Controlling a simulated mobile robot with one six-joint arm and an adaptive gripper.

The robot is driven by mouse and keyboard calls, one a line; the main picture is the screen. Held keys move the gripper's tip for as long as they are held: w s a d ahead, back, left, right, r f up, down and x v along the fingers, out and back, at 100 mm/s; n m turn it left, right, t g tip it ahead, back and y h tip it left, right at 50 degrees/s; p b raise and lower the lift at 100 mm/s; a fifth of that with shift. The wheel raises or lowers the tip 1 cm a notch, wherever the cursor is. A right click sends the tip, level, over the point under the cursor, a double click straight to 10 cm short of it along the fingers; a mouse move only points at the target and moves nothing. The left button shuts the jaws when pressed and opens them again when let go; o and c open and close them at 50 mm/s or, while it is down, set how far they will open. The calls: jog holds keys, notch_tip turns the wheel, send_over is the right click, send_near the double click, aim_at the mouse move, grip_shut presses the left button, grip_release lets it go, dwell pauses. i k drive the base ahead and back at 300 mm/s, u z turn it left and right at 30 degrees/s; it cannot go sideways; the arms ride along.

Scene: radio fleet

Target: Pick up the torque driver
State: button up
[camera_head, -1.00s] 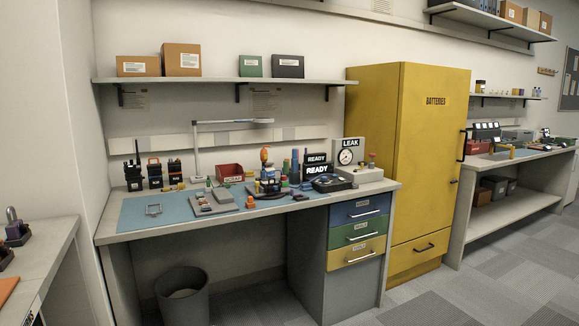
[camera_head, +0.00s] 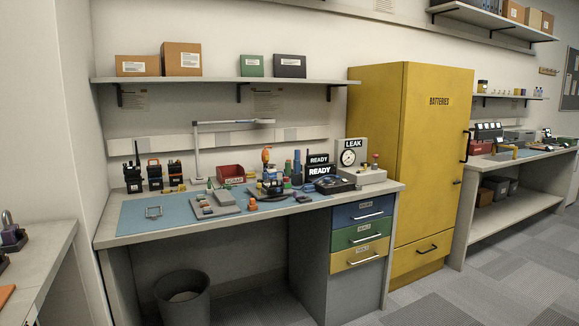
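The torque driver cannot be picked out for certain among the small items on the workbench (camera_head: 120,234). An upright item with an orange top (camera_head: 266,155) stands at the back middle of the bench and may be it, but it is too small to tell. A short orange piece (camera_head: 252,204) sits nearer the front edge. My gripper is not in view.
A blue mat (camera_head: 135,218) covers much of the bench, with a grey tray of small parts (camera_head: 228,210) on it. Black radios (camera_head: 133,178) stand at left. READY signs (camera_head: 319,171) and a LEAK tester (camera_head: 365,176) stand at right. A bin (camera_head: 183,298) is underneath.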

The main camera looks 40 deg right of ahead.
aim_at(297, 162)
jog(key=u, duration=0.05)
jog(key=i, duration=1)
jog(key=z, duration=1.05)
